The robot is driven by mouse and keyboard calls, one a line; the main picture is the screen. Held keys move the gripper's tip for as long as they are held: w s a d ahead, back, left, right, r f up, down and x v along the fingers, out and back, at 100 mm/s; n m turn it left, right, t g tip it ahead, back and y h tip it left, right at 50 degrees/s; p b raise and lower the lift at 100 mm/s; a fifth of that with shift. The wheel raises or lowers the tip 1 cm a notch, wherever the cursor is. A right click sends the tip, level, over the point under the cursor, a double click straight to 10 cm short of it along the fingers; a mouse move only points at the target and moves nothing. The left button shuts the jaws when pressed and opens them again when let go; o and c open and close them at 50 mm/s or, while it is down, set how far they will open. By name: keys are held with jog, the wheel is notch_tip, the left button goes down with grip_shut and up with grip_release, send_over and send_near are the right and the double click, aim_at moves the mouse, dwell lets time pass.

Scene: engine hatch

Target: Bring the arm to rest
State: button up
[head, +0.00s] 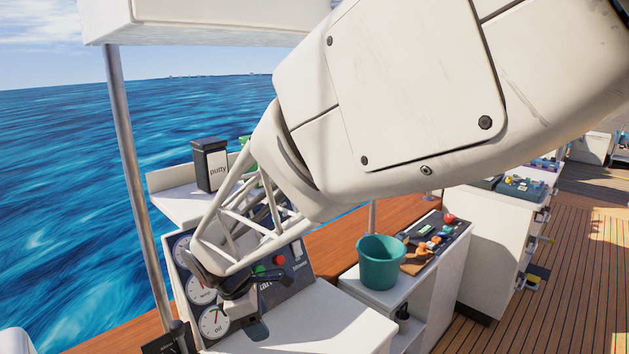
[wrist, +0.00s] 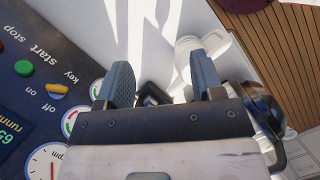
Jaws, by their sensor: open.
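My arm crosses the head view from upper right to lower left. My gripper (head: 245,312) is at its end, in front of the gauges and over the edge of the white counter; its fingers are small and partly hidden there. In the wrist view my gripper (wrist: 163,82) shows two grey fingers wide apart, with nothing held between them. A dark piece (wrist: 152,95) shows beyond and between the fingers; I cannot tell what it is or how far off it lies.
The control panel (wrist: 30,85) with start button, key switch and gauges lies close left of the fingers. A shiny rounded metal thing (wrist: 264,105) is at right.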

jog(key=s+d+r+m+y, duration=0.1)
jog(key=s+d+r+m, duration=0.15)
jog(key=d, duration=0.35)
jog(key=s+d+r+m, duration=0.1)
jog(key=d+r+m, duration=0.1)
jog(key=d+m, duration=0.25)
jog(key=s+d+r+m+y, duration=0.1)
jog(key=s+d+r+m, duration=0.1)
jog(key=d, duration=0.5)
jog(key=s+d+r+m+t+y, duration=0.1)
jog(key=s+d+r+m, duration=0.1)
jog(key=s+d+m, duration=0.9)
jog(key=shift+s+d+t+y, duration=0.3)
jog(key=shift+s+d, duration=0.45)
jog(key=shift+s, duration=0.55)
jog(key=shift+r, duration=0.1)
dwell(0.8)
